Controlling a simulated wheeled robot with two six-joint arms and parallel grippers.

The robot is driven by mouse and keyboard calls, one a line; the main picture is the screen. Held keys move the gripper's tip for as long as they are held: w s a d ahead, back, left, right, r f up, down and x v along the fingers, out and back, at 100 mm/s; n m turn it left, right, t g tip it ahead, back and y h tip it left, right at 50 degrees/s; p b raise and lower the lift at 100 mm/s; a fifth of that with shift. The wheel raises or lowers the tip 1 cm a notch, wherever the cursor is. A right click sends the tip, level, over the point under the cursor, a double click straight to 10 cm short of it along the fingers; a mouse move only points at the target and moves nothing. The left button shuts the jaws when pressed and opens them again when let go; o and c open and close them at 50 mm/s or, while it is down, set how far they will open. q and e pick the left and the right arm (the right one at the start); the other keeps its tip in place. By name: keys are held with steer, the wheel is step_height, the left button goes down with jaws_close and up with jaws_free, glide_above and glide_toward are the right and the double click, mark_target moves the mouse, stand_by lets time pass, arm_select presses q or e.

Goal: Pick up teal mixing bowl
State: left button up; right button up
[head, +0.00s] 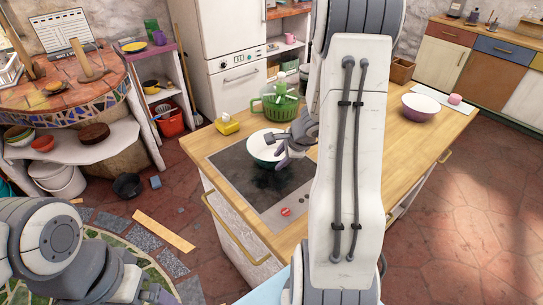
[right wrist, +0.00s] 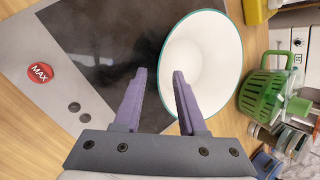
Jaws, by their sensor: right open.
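The teal mixing bowl (head: 262,147), white inside with a teal rim, sits on the dark cooktop of the wooden counter. It also shows in the right wrist view (right wrist: 212,50). My right gripper (head: 279,151) is open at the bowl's near right side, its arm coming down over the counter. In the right wrist view the open purple fingers (right wrist: 160,74) straddle the bowl's rim in the picture, one over the cooktop and one over the bowl; contact cannot be told. My left gripper (head: 155,294) is low at the left, partly in view, away from the bowl; its jaws are unclear.
A green colander (head: 278,107) stands just behind the bowl. A yellow box (head: 227,125) lies behind left. A purple-sided bowl (head: 421,107) stands at the counter's right end. The cooktop's front is clear.

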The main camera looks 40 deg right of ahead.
mark_target(271, 169)
steer(key=x, duration=0.5)
steer(key=shift+b, duration=0.4)
jaws_close()
steer(key=shift+s+a+f, duration=0.1)
stand_by(0.8)
